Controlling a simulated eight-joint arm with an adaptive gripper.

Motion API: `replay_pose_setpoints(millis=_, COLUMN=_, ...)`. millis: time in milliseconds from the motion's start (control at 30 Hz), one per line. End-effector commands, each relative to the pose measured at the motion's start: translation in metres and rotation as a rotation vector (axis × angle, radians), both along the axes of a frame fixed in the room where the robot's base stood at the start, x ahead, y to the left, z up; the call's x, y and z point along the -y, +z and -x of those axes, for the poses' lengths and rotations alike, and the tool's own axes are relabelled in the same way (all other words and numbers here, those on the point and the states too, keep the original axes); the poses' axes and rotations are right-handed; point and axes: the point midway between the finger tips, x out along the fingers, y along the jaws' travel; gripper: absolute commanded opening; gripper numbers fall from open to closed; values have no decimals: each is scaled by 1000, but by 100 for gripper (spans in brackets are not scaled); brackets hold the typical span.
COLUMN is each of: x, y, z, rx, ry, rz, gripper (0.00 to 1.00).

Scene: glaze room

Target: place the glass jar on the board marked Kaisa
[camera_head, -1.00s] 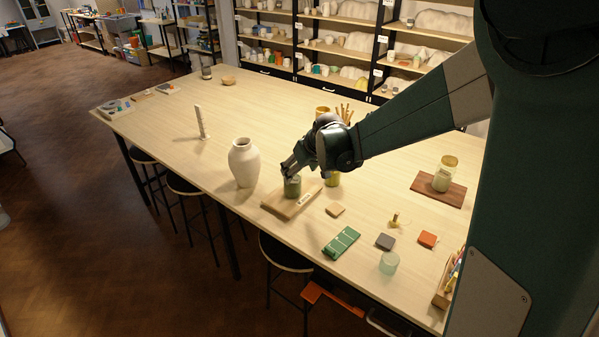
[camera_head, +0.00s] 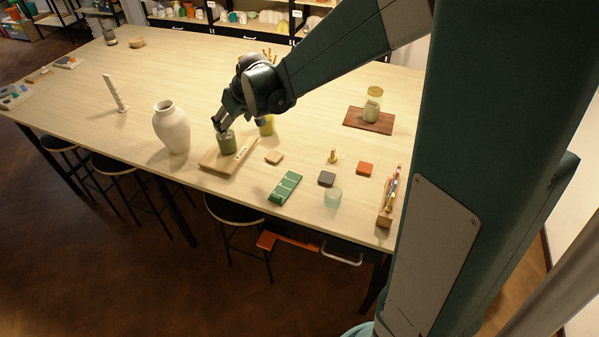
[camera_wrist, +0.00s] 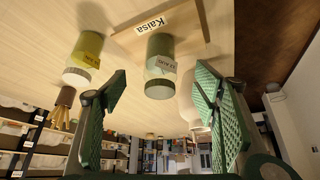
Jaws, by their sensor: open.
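A green glass jar with a grey top (camera_head: 227,142) stands upright on a light wooden board (camera_head: 208,162). In the wrist view the jar (camera_wrist: 160,58) carries a paper tag, and the board (camera_wrist: 127,36) bears a label (camera_wrist: 153,23) reading Kaisa. My gripper (camera_head: 222,127) is at the jar's top. In the wrist view its two green-padded fingers (camera_wrist: 160,88) are spread, one to each side of the jar, with visible gaps. The jar's base meets the board.
A yellow jar (camera_head: 267,126) stands close behind the board. A white vase (camera_head: 172,130) stands to its left. A lidded jar (camera_head: 372,105) is on a dark board (camera_head: 352,119) at the right. Green tiles (camera_head: 285,187) and a pale glass cup (camera_head: 333,197) lie nearer the front edge.

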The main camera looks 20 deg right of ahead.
Motion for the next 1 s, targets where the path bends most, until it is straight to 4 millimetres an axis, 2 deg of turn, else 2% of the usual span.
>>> replay_pose_setpoints(millis=200, x=11, y=28, z=39, rx=2, ry=-32, rz=1, gripper=60)
replay_pose_setpoints(millis=500, x=25, y=58, z=93, rx=9, ry=-79, rz=1, gripper=60)
replay_pose_setpoints(millis=1000, x=47, y=88, z=187, rx=18, ry=-154, rz=0, gripper=60)
